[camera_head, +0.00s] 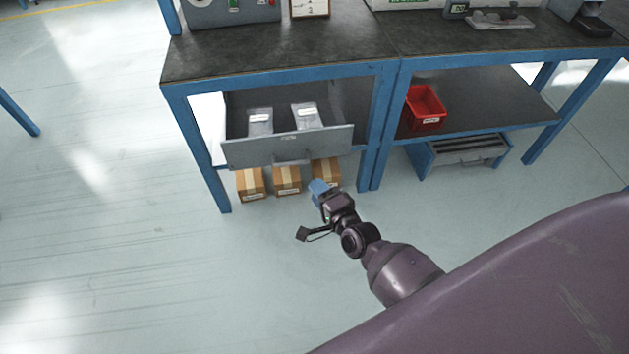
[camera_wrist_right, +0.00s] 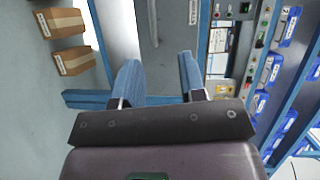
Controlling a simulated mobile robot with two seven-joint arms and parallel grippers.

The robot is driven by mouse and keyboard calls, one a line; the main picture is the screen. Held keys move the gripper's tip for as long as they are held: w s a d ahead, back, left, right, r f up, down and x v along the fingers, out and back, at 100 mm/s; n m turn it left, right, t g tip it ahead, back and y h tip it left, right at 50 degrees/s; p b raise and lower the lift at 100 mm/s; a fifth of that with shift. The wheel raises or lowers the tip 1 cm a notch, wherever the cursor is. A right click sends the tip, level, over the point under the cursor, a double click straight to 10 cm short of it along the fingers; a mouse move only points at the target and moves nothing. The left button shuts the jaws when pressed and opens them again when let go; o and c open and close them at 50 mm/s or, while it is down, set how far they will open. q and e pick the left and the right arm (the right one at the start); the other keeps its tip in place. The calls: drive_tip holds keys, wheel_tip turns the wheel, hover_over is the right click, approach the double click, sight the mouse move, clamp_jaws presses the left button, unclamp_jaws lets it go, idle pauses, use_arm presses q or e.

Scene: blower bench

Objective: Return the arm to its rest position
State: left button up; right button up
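My right arm reaches in from the lower right in the head view. Its gripper (camera_head: 318,188) has blue fingers and is in front of the bench, just below the right end of the grey drawer front. In the right wrist view the two fingers of the gripper (camera_wrist_right: 158,62) stand apart with nothing between them. The open drawer (camera_head: 288,148) holds two grey packages with white labels (camera_head: 260,121) (camera_head: 305,114). A grey panel with a label (camera_wrist_right: 168,40) lies beyond the fingers in the wrist view. My left gripper is not in view.
Several cardboard boxes (camera_head: 287,181) stand under the drawer, close to my right gripper. A red bin (camera_head: 425,107) sits on the shelf of the blue-framed bench (camera_head: 376,125). A grey unit (camera_head: 467,150) is below that shelf. Floor to the left is clear.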

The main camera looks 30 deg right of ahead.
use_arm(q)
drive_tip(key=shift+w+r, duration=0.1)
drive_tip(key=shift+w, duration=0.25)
use_arm(e)
drive_tip(key=s+r+n+g+p, duration=0.2)
drive_tip(key=s+r+n, duration=0.4)
drive_tip(key=n, duration=0.9)
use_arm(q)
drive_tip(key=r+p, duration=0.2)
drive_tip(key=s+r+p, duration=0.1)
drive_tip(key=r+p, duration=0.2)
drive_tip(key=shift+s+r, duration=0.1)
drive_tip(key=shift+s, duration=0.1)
use_arm(e)
drive_tip(key=s+d+r+n+g+h, duration=0.1)
drive_tip(key=s+d, duration=0.1)
drive_tip(key=s, duration=0.8)
drive_tip(key=s+d+r+n+g+h, duration=0.1)
drive_tip(key=s+d+g, duration=0.1)
drive_tip(key=s, duration=0.8)
drive_tip(key=shift+s+d, duration=0.4)
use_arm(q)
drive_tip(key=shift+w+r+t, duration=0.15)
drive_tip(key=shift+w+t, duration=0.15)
use_arm(e)
drive_tip(key=shift+w, duration=0.1)
